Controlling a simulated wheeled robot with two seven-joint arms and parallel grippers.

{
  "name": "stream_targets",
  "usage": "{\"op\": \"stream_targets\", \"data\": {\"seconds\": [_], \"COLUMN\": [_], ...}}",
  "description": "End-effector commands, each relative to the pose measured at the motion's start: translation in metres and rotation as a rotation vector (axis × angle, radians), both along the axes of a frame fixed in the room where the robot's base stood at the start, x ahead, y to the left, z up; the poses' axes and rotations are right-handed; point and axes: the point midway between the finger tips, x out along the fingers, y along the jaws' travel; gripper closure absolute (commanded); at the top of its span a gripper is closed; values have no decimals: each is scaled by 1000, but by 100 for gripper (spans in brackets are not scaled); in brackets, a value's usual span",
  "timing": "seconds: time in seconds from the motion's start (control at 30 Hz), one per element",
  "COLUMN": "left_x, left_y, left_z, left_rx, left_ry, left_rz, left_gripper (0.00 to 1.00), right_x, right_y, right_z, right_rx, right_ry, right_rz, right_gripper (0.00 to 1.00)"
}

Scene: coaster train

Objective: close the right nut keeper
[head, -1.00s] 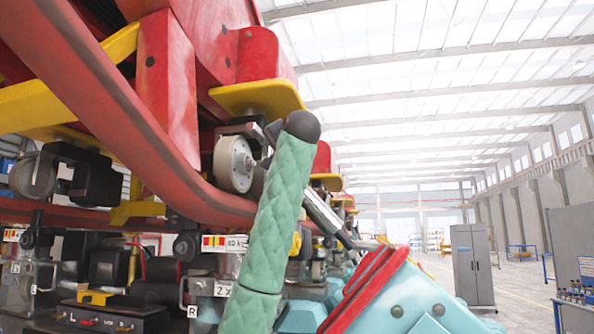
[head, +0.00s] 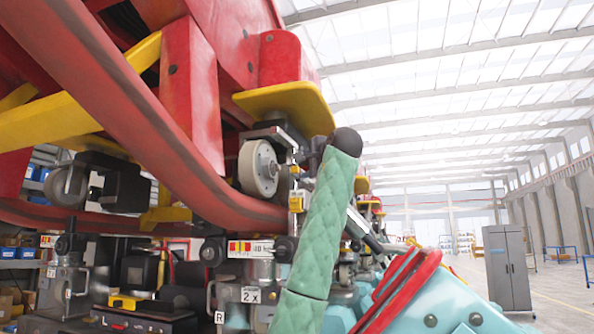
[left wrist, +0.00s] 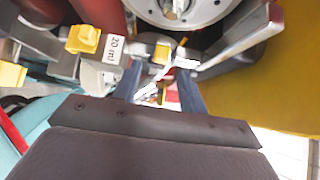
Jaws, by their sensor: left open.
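My left gripper (left wrist: 158,92) shows in the left wrist view, its two dark fingers apart, with nothing clearly held. Between and beyond the fingers are metal parts and a small yellow block (left wrist: 162,53). Another yellow block (left wrist: 83,39) sits on a metal part at upper left, beside a "20 ml" label. In the head view, a yellow block (head: 297,200) is just right of and below the grey wheel (head: 258,168). I cannot tell which of these belongs to the right nut keeper, or whether it is open. My green-sleeved left arm hides parts behind it. My right gripper is not visible.
The red curved rail (head: 130,110) and a yellow plate (head: 287,101) crowd the space around the wheel. The hall floor to the right is open, with a grey cabinet (head: 507,268).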

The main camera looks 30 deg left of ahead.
Motion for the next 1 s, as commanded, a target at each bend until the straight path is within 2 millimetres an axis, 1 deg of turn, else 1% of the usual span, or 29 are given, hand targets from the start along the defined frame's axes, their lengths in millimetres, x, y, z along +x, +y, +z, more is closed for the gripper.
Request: {"op": "stream_targets", "data": {"seconds": [0.03,0.17,0.2,0.3,0.53,0.7,0.97,1.0], "left_x": [2,10,14,21,32,36,36,36], "left_y": [5,17,23,35,54,59,59,59], "left_z": [3,3,5,5,3,1,0,0], "left_rx": [-1,-1,-2,-1,0,-2,-2,-2], "left_ry": [1,0,0,0,-2,-3,-3,-3], "left_rz": [1,1,1,1,1,0,0,0], "left_gripper": [58,58,58,58,58,58,58,66], "right_x": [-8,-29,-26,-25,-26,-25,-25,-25], "right_y": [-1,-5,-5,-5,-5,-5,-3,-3], "right_z": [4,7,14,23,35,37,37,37], "right_rx": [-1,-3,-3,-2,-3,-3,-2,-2], "right_ry": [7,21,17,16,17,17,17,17], "right_rz": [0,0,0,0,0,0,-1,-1], "right_gripper": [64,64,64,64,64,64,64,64]}}
